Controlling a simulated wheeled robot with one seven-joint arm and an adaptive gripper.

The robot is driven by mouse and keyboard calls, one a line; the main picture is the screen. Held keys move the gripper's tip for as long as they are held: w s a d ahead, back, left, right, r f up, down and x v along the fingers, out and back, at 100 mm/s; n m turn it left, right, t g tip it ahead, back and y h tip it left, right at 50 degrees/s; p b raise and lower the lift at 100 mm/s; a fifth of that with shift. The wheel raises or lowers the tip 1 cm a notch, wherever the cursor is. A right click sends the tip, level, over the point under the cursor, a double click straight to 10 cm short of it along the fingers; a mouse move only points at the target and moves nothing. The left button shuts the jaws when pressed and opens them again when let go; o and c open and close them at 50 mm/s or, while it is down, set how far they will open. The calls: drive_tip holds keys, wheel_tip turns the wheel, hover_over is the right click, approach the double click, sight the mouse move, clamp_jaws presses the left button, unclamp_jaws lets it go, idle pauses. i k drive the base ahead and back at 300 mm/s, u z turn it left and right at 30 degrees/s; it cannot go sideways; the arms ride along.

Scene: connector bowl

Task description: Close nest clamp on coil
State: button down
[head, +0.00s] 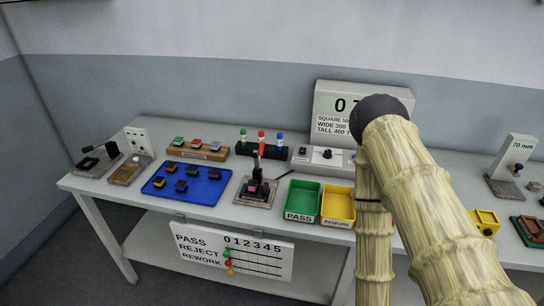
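A fixture (258,191) with a grey base and a dark upright clamp stands on the table between the blue tray and the green bin. A small pinkish-purple piece (252,187), possibly the coil, sits low in it; its details are too small to tell. The dark clamp lever (256,165) looks raised, and a thin dark handle points to the right. Another fixture (97,162) with a black lever stands at the table's far left. My bamboo-patterned arm fills the right side. My gripper does not show.
A blue tray (208,199) holds several coloured parts. PASS (303,215) and REWORK (338,221) bins stand right of the fixture. Behind are a wooden block (217,156), a rack (274,153) with coloured tops and a display (328,96). A tally board (270,262) hangs in front.

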sight(257, 155)
drive_tip(key=u, duration=0.15)
drive_tip(key=k, duration=0.4)
drive_tip(key=u, duration=0.6)
drive_tip(key=k, duration=0.95)
drive_tip(key=z, duration=0.3)
drive_tip(key=i, duration=0.9)
drive_tip(key=z, duration=0.35)
